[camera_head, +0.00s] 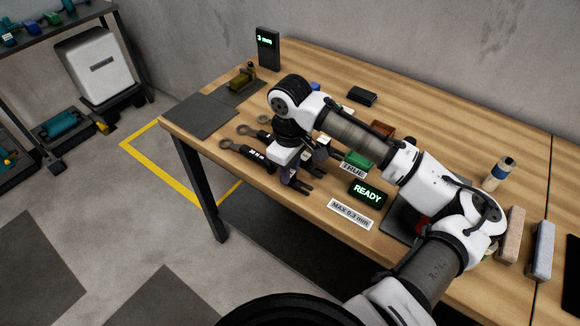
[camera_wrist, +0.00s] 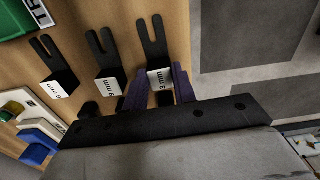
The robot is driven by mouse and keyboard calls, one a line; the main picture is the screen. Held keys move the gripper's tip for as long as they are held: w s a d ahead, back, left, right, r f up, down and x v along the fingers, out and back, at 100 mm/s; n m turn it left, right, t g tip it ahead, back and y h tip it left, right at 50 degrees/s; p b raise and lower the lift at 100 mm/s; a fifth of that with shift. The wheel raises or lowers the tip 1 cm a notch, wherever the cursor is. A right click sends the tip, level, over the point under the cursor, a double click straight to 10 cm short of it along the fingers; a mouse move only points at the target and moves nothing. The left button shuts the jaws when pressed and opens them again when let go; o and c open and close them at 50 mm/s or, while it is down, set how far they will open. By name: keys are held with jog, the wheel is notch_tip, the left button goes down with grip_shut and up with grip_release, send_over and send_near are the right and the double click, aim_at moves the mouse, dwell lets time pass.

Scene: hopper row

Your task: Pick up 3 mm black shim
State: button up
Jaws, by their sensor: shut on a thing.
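The 3 mm black shim (camera_wrist: 153,42) is a forked black piece with a white label reading 3 mm, seen in the wrist view. My gripper (camera_wrist: 160,86) has its two purple fingers on either side of the labelled end and is shut on it. The fork points away from the gripper, over the table's front edge area. In the head view my gripper (camera_head: 291,177) is low at the near edge of the table, with dark prongs beside it. I cannot tell whether the shim is touching the table.
Two similar forked shims, a middle one (camera_wrist: 104,50) and a left one (camera_wrist: 56,66), stand beside it. A READY display (camera_head: 367,194) and a MAX 0.3 mm plate (camera_head: 351,214) lie to the right. A 3 mm display (camera_head: 268,49) stands at the back.

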jog(key=o, duration=1)
jog(key=shift+f+b, duration=0.15)
jog(key=shift+b, duration=0.15)
